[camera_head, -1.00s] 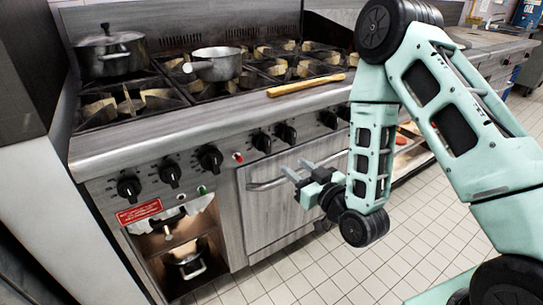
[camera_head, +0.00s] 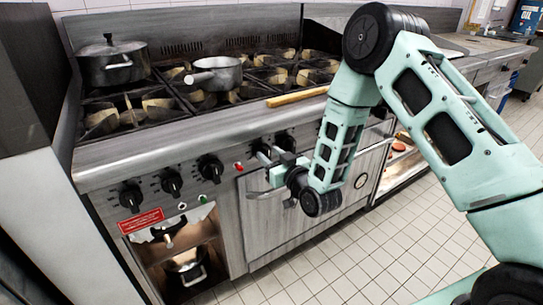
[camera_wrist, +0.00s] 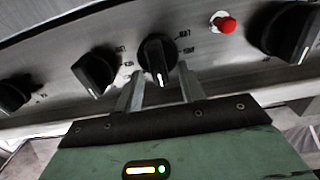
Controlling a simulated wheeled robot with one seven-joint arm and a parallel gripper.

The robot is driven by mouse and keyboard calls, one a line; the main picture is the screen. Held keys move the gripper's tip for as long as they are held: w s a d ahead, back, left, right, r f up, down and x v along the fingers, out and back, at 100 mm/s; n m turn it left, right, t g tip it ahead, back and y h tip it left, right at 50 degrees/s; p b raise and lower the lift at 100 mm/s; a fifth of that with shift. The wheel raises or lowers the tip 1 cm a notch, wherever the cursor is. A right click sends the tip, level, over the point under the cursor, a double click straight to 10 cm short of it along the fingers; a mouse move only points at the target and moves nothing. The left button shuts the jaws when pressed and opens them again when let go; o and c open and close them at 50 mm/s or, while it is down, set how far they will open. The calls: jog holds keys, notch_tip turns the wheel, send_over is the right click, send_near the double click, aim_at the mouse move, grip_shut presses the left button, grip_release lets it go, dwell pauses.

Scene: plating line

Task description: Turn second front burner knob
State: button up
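The stove's front panel carries a row of black knobs. In the head view, three stand at left, a left knob (camera_head: 130,195), a second knob (camera_head: 171,182) and a larger knob (camera_head: 210,167); another knob (camera_head: 285,140) shows right of the red light. My gripper (camera_head: 268,156) is at the panel just right of that light, partly covering the knobs there. In the wrist view, my gripper (camera_wrist: 162,82) is open, its fingers pointing at a black knob (camera_wrist: 155,58) beside the red light. The fingertips flank the knob's lower part; I cannot tell whether they touch it.
The red light (camera_wrist: 224,24) and a large knob (camera_wrist: 285,35) are right of the fingers in the wrist view; another knob (camera_wrist: 95,72) is left. A pot (camera_head: 112,62), a saucepan (camera_head: 217,73) and a wooden stick (camera_head: 298,97) are on the stove. The oven handle (camera_head: 258,193) is below.

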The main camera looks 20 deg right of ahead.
grip_shut()
